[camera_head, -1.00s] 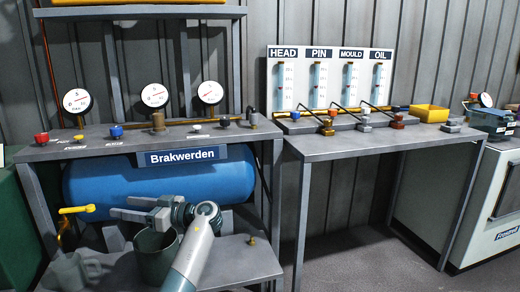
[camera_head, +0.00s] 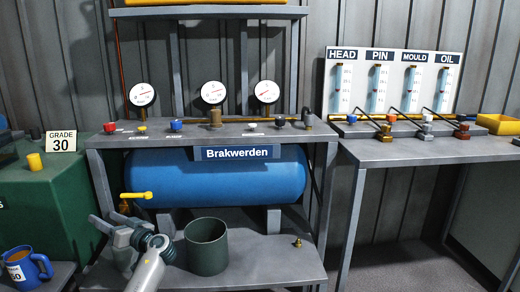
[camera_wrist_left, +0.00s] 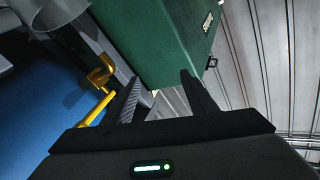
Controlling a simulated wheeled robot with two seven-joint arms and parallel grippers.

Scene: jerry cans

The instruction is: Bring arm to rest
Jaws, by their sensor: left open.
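My left gripper (camera_head: 118,232) is open and empty, low on the left of the head view. It points left over the lower shelf, left of a dark green open pot (camera_head: 206,246). A gap shows between the jaws and the pot. The wrist view shows the two dark fingers (camera_wrist_left: 160,100) spread apart with nothing between them. A grey cup-like thing (camera_head: 124,258) is partly hidden behind the gripper. My right gripper is in neither view.
A blue tank (camera_head: 235,178) with a yellow valve (camera_head: 137,195) lies behind the gripper. The bench top (camera_head: 180,134) hangs above. A green cabinet (camera_head: 50,200) and a blue mug (camera_head: 27,268) stand at left. The shelf right of the pot is mostly clear.

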